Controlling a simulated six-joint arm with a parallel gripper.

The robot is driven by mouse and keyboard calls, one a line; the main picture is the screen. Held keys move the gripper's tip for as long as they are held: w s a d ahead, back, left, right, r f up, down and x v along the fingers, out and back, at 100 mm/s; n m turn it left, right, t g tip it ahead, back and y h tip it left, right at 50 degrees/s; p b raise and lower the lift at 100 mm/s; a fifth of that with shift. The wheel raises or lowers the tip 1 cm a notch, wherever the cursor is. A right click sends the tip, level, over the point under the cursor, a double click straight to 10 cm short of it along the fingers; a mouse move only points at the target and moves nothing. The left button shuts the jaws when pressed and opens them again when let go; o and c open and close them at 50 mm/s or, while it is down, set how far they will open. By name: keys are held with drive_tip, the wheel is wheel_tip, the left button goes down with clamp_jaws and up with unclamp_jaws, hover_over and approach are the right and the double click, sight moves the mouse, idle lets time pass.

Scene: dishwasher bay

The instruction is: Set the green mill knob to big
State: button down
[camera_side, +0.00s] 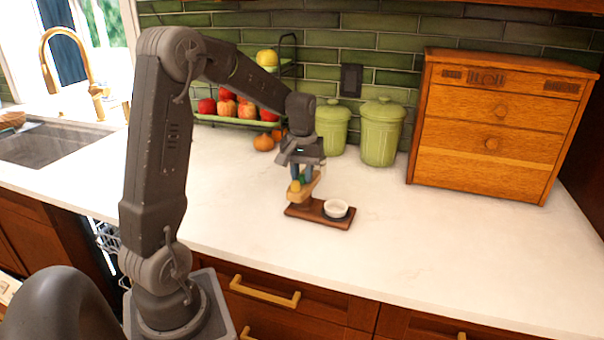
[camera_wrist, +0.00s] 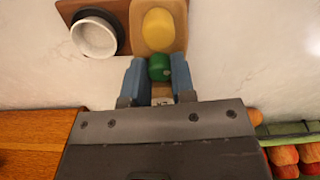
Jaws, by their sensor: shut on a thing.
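The mill stands on a brown wooden board (camera_side: 305,214) on the counter. Its light wooden top (camera_wrist: 143,47) carries a yellow dome (camera_wrist: 158,30) and, beside it, the green knob (camera_wrist: 159,67). My gripper (camera_wrist: 160,76) is over the mill, pointing down, with its blue fingers shut on the green knob. A white cup (camera_side: 335,208) sits on a dark round pad on the same board, to the right of the mill in the side view; it also shows in the wrist view (camera_wrist: 95,38). Any size marks for the knob cannot be made out.
Two green canisters (camera_side: 380,132) stand behind the mill, near the tiled wall. A wooden drawer box (camera_side: 485,180) is at the back right. A fruit rack (camera_side: 235,122) is behind my arm. The counter's front right is clear.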

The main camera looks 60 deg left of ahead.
sight(302, 175)
drive_tip(key=shift+n, duration=2.2)
drive_tip(key=c, duration=0.9)
unclamp_jaws()
drive_tip(key=shift+c, duration=0.2)
drive_tip(key=shift+r, duration=0.1)
wheel_tip(302, 175, up, 14)
drive_tip(key=shift+f, duration=0.2)
